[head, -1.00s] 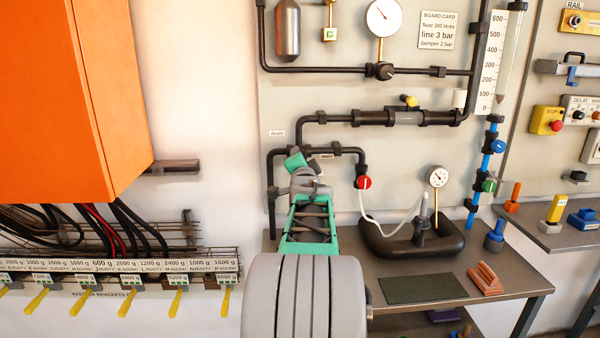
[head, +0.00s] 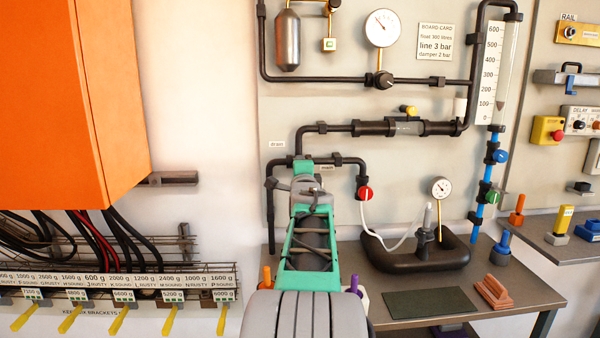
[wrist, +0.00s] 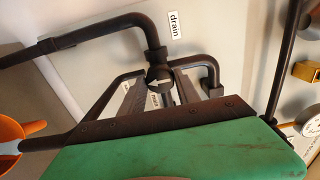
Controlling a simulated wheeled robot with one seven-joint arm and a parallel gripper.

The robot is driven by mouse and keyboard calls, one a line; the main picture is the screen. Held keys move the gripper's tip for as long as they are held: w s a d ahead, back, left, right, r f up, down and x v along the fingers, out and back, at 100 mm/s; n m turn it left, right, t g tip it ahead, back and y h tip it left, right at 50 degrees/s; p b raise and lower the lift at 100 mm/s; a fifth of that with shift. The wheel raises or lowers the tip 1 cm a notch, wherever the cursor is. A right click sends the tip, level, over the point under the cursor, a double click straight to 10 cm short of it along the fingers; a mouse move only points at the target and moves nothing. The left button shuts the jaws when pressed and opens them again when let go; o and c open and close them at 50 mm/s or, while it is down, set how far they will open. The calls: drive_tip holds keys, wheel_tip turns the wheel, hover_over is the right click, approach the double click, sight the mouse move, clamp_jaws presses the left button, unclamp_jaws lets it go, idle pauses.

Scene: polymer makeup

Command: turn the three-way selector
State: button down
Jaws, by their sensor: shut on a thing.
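The three-way selector (wrist: 158,76) is a dark fitting where the black pipes meet below the "drain" label (wrist: 174,23) in the wrist view. My gripper (wrist: 160,97) is shut on it, with a dark finger to each side. The green gripper body fills the bottom of the wrist view and hides part of the fitting. In the head view my gripper (head: 304,178) is at the pipe junction and covers the selector, so its pointing direction cannot be told there.
A red valve (head: 364,193) hangs on the pipe to the right, with a white hose. A gauge on a black base (head: 408,262) stands on the bench (head: 350,250). An orange cabinet (head: 70,100) and hanging cables are at left.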

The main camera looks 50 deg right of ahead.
drive_tip(key=c, duration=0.9)
unclamp_jaws()
drive_tip(key=b+v, duration=0.1)
drive_tip(key=v, duration=0.7)
drive_tip(key=shift+d, duration=0.1)
